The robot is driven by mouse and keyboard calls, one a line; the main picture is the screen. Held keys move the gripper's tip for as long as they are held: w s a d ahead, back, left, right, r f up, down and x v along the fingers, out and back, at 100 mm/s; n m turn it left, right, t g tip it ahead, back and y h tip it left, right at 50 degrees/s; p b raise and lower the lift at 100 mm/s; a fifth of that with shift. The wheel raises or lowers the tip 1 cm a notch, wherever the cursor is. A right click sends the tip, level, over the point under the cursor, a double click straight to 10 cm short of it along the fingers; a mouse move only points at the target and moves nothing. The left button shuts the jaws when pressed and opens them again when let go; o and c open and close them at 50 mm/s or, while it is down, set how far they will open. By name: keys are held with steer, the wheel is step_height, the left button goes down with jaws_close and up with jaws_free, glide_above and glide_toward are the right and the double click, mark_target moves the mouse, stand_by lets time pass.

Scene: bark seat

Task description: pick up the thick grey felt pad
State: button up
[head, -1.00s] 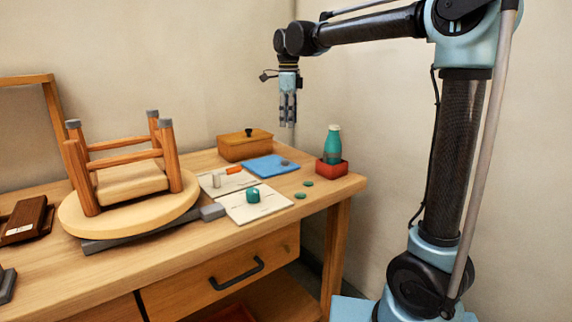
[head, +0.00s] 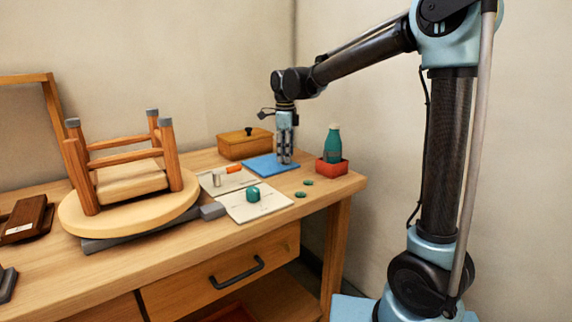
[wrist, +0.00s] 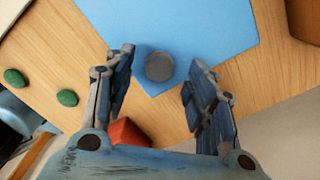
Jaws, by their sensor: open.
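The grey felt pad (wrist: 159,67) is a small round disc lying on a blue sheet (wrist: 195,25) near its corner. My gripper (wrist: 160,60) is open, its fingers on either side of the pad with gaps left and right. In the head view, my gripper (head: 285,160) points straight down, low over the blue sheet (head: 262,168). The pad is hidden behind the fingers there. I cannot tell whether the fingertips touch the sheet.
A teal bottle (head: 332,143) stands in a red box (head: 331,168) close right of my gripper. Two green discs (head: 307,182) lie in front. A wooden box (head: 236,150) is behind left. An upturned stool (head: 128,190) is left.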

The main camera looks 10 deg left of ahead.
steer(key=shift+f, duration=0.85)
steer(key=c, duration=0.8)
steer(key=shift+o, duration=0.2)
